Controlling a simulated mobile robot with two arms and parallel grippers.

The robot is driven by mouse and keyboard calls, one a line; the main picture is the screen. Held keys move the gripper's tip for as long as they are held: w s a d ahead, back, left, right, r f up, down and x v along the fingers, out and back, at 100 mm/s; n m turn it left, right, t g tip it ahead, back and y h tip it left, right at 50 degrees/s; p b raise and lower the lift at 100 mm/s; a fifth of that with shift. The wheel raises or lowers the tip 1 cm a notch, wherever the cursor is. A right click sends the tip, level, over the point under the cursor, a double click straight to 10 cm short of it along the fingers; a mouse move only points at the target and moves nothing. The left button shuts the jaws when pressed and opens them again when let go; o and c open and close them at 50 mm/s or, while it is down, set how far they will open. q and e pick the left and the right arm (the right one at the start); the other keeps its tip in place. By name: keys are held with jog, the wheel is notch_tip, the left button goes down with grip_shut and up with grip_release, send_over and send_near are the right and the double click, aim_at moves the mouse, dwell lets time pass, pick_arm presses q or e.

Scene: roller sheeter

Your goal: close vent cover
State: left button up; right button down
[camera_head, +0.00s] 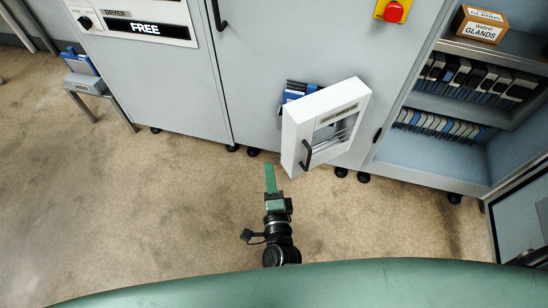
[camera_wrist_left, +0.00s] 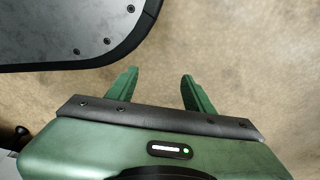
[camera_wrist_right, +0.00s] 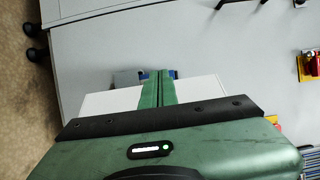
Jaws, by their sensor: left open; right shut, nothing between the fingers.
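The vent cover (camera_head: 291,140) is a white framed panel with a dark handle (camera_head: 306,156), a label and a window. It stands swung out from the grey cabinet front, with the opening (camera_head: 296,90) and blue-and-dark parts partly showing behind it. My right gripper (camera_head: 269,166) is shut and empty, left of the cover's lower edge and apart from it in the head view. In the right wrist view, the white cover (camera_wrist_right: 203,88) shows behind the shut fingers (camera_wrist_right: 158,74). My left gripper (camera_wrist_left: 160,80) is open and empty above bare floor; the head view does not show it.
The grey cabinet (camera_head: 255,55) has a red button on a yellow box (camera_head: 393,11) above right of the cover. At right, open shelves (camera_head: 455,130) hold rows of cartridges and a box labelled glands (camera_head: 480,27). The floor (camera_head: 180,200) is clear at left.

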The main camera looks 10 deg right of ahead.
jog(key=n+g+y+p, duration=0.4)
jog(key=y+p, duration=0.1)
jog(key=p, duration=1.3)
send_near(310, 120)
pick_arm(q)
jog(key=s+a+r, duration=0.1)
jog(key=s+r, duration=0.2)
jog(key=s, duration=0.4)
jog(key=s+a+r+g, duration=0.1)
jog(key=s+r, duration=0.3)
jog(key=s, duration=0.2)
jog(key=shift+s+a+r, duration=0.3)
jog(key=shift+s+a, duration=0.05)
pick_arm(e)
jog(key=x, duration=0.6)
jog(key=shift+w+f, duration=0.1)
jog(key=shift+w, duration=0.25)
